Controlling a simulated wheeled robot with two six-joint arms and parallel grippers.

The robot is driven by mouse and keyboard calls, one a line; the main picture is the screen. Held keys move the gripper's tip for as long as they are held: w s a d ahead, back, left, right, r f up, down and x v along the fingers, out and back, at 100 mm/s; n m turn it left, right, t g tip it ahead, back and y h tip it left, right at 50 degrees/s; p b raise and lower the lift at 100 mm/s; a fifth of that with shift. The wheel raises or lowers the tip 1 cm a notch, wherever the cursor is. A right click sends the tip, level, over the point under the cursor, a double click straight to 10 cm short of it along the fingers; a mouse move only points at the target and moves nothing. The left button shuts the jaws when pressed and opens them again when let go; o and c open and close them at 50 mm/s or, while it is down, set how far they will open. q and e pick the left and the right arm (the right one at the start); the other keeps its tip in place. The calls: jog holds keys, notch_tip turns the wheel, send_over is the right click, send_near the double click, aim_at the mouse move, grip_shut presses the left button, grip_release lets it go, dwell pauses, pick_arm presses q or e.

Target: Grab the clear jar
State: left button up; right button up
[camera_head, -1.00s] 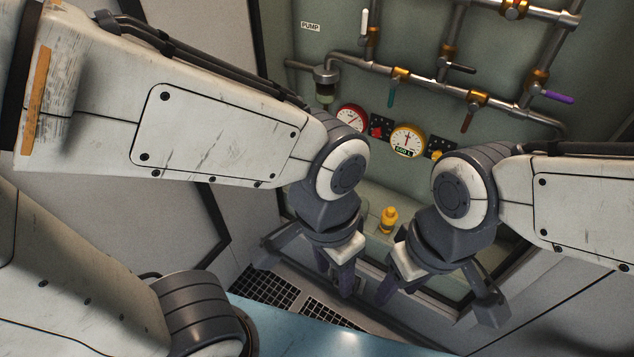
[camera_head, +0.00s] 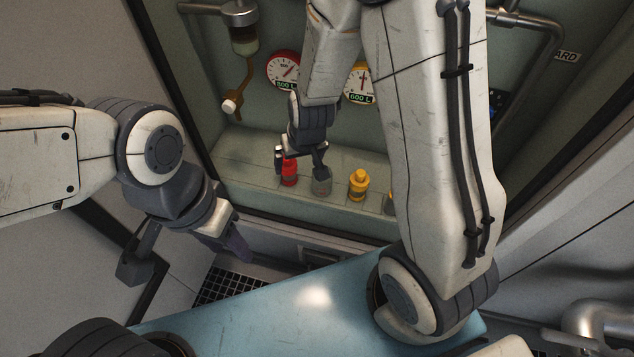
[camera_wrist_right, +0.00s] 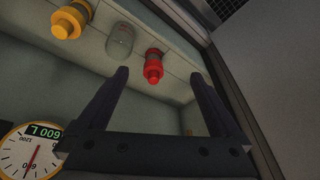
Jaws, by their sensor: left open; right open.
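The clear jar (camera_head: 322,184) stands upright on the ledge between a red bottle (camera_head: 289,173) and a yellow bottle (camera_head: 359,184). Its top is partly hidden by my right gripper (camera_head: 300,167). In the right wrist view the clear jar (camera_wrist_right: 119,41) lies beyond and left of the left fingertip. The red bottle (camera_wrist_right: 153,65) shows between the fingers of my open right gripper (camera_wrist_right: 160,75), with nothing gripped. My left gripper (camera_head: 188,256) is open and empty, low at the left, well apart from the jar.
Another yellow item (camera_head: 390,203) is partly hidden behind my right arm. Gauges (camera_head: 284,70) and a pipe with a brown-handled valve (camera_head: 238,90) are on the wall above the ledge. A blue surface (camera_head: 270,305) lies in front, beside a floor grate (camera_head: 228,286).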

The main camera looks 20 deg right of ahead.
jog(key=w+d+f+b, duration=0.2)
jog(key=f, duration=0.4)
jog(key=w+d+f+m+h+b, duration=0.1)
jog(key=w+d+f, duration=0.1)
jog(key=f, duration=0.5)
jog(key=w+d+f+m+b, duration=0.1)
jog(key=w+d+f+b, duration=0.1)
jog(key=d+f, duration=0.2)
jog(key=shift+w+d+f+t+h+b, duration=0.15)
jog(key=shift+w+f+t+h+b, duration=0.05)
jog(key=shift+f, duration=0.45)
jog(key=shift+w+d+f+t+h+b, duration=0.1)
jog(key=shift+w+f+t+h+b, duration=0.1)
jog(key=shift+f, duration=0.45)
pick_arm(q)
notch_tip(320, 180, down, 7)
jog(key=shift+f, duration=0.2)
pick_arm(e)
jog(key=c, duration=1.3)
